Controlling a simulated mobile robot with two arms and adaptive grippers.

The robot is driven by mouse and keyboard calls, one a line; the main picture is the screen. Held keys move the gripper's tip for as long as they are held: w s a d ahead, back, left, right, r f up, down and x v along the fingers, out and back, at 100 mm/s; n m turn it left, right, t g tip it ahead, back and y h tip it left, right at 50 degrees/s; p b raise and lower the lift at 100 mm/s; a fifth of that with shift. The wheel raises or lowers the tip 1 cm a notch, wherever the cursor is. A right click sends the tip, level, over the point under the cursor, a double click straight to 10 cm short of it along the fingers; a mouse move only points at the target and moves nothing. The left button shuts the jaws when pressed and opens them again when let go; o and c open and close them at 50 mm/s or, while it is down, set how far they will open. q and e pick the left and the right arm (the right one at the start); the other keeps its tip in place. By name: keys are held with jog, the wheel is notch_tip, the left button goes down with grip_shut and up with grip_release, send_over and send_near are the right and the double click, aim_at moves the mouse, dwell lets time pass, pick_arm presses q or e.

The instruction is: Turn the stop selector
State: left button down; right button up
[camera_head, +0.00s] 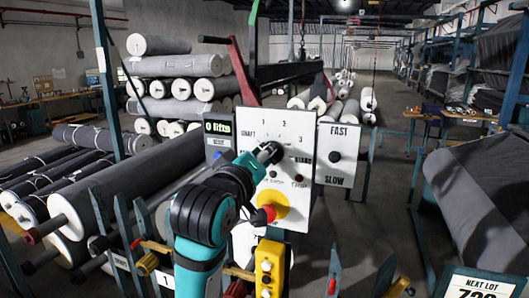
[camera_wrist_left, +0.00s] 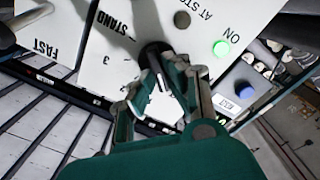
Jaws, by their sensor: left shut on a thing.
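The white control panel (camera_head: 300,135) stands ahead, marked 1, 2, 3, SHAFT and STAND around a black selector knob (camera_wrist_left: 153,52). My left gripper (camera_head: 268,153) reaches to the middle of this panel from below. In the left wrist view, the fingers of my left gripper (camera_wrist_left: 160,85) close around the selector knob near the words STAND and AT STOP. In the head view the gripper hides most of the knob, so its pointer setting cannot be read. My right gripper is not in view.
A red button on a yellow disc (camera_head: 285,205) sits low on the panel, close to my arm. A FAST/SLOW panel (camera_head: 337,155) stands to the right. A yellow push-button box (camera_head: 268,268) is below. A green lamp (camera_wrist_left: 221,49) glows beside ON. Grey rolls (camera_head: 485,205) lie around.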

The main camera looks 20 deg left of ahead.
pick_arm(q)
jog(key=shift+a+n+p, duration=0.1)
jog(key=shift+n+p, duration=0.2)
jog(key=shift+n, duration=0.8)
jog(key=c, duration=1.4)
grip_release()
jog(key=shift+a, duration=0.1)
jog(key=shift+o, duration=0.2)
jog(key=shift+s, duration=0.1)
jog(key=s, duration=0.7)
jog(key=shift+s, duration=0.2)
jog(key=shift+a, duration=0.1)
